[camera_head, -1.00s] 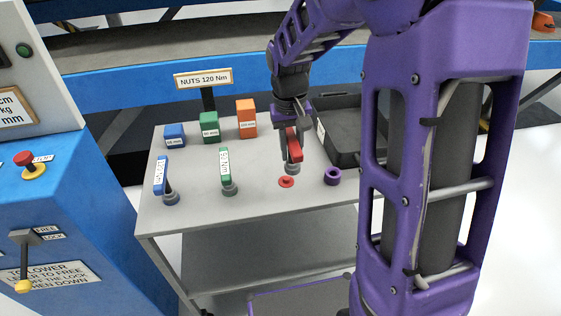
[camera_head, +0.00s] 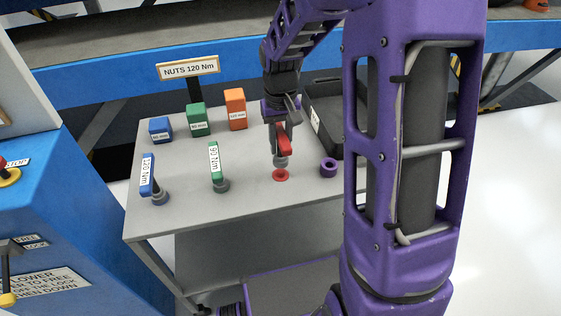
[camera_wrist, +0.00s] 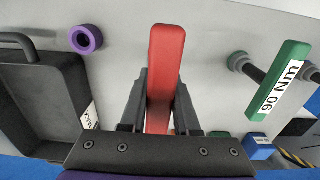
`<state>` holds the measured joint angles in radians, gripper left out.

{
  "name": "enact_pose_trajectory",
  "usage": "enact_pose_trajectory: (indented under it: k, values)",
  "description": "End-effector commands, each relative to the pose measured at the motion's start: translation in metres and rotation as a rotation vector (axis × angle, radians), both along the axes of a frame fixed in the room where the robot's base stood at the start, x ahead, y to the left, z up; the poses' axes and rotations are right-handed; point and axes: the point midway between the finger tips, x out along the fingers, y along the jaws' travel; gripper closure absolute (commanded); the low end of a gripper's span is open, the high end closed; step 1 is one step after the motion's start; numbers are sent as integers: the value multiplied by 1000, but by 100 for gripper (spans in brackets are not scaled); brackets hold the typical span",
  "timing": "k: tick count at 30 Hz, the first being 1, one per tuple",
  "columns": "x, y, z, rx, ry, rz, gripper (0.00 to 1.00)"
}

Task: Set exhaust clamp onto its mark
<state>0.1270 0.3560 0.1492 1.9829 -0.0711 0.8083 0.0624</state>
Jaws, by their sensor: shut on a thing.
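My gripper (camera_head: 282,128) is shut on a red bar-shaped piece (camera_head: 284,146) with a grey round end (camera_head: 281,161) below it. In the wrist view the red piece (camera_wrist: 165,75) stands between the two dark fingers. No thing in view is labelled as an exhaust clamp. The fingers partly hide the red piece.
A blue 120 Nm wrench (camera_head: 148,175) and a green 90 Nm wrench (camera_head: 214,160) stand to the left. A purple ring (camera_head: 328,167) lies just right of the mark. A dark tray (camera_head: 322,110), and blue, green and orange blocks (camera_head: 236,110) stand behind.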

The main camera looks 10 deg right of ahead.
Motion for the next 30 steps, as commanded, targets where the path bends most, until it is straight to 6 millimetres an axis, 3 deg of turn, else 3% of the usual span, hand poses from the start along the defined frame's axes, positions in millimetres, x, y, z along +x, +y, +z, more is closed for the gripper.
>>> enact_pose_trajectory:
  k: [10,18,19,23,24,30]
  values:
    - [0,0,-45,0,1,1,100]
    - [0,0,-51,0,-1,1,100]
    - [0,0,-52,0,0,1,68]
    - [0,0,-52,0,0,0,45]
    - [0,0,-52,0,0,0,40]
    - [0,0,-51,0,0,0,40]
